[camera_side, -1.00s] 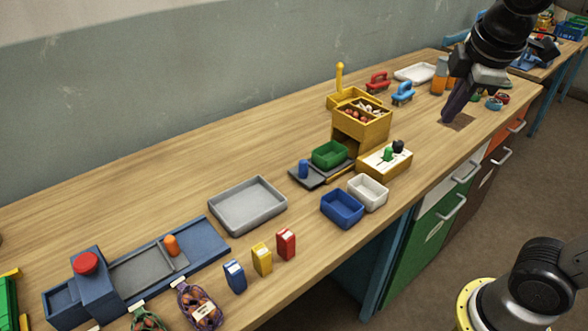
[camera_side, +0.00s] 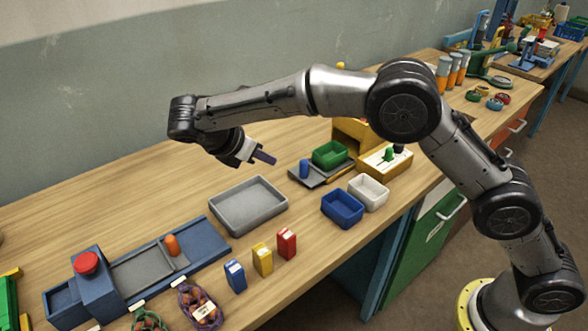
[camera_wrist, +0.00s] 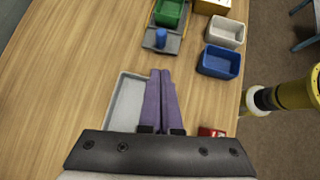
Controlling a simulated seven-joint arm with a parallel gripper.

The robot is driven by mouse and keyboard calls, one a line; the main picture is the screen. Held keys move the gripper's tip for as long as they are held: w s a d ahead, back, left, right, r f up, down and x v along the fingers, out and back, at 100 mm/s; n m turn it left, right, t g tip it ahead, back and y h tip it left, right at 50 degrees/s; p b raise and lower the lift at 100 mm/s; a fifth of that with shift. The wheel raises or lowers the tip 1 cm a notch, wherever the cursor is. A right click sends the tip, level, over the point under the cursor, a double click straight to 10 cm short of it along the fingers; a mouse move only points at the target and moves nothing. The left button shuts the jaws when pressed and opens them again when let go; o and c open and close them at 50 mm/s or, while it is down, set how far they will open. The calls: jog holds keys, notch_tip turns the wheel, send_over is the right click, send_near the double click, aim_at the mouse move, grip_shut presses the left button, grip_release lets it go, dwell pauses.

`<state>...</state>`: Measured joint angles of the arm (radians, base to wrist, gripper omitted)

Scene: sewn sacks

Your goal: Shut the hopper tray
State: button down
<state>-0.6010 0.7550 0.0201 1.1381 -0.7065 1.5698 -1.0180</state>
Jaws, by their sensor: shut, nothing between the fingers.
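The hopper (camera_side: 346,137) is a yellow box at the back of the bench, mostly hidden behind my arm in the side view. Its dark grey tray (camera_side: 318,180) sticks out toward the left, with an upright blue knob (camera_side: 303,169) at its outer end and a green bin (camera_side: 329,153) on it. The wrist view shows the knob (camera_wrist: 161,38) and green bin (camera_wrist: 168,13) at the top, beyond my fingertips. My gripper (camera_side: 266,158) is shut and empty, in the air left of the knob, apart from it. Its purple fingers (camera_wrist: 160,73) lie together.
A grey shallow tray (camera_side: 222,213) lies below my gripper. Blue (camera_side: 342,221) and white (camera_side: 380,203) bins and a yellow box with buttons (camera_side: 372,172) stand right of the hopper tray. Small blue, yellow and red boxes (camera_side: 287,257) stand in front. Bare wood (camera_side: 120,190) lies left.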

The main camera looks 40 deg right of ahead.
aim_at(302, 173)
jog(key=shift+n, duration=0.3)
jog(key=x, duration=0.3)
jog(key=a+f+x, duration=0.1)
jog(key=x, duration=0.6)
jog(key=shift+s+a+f, duration=0.25)
jog(key=shift+s+f, duration=0.1)
jog(key=shift+f, duration=0.15)
jog(key=d, duration=0.3)
jog(key=shift+w, duration=0.35)
jog(key=shift+w+d, duration=0.1)
jog(key=shift+d, duration=0.3)
jog(key=d, duration=1.2)
jog(key=shift+d, duration=0.1)
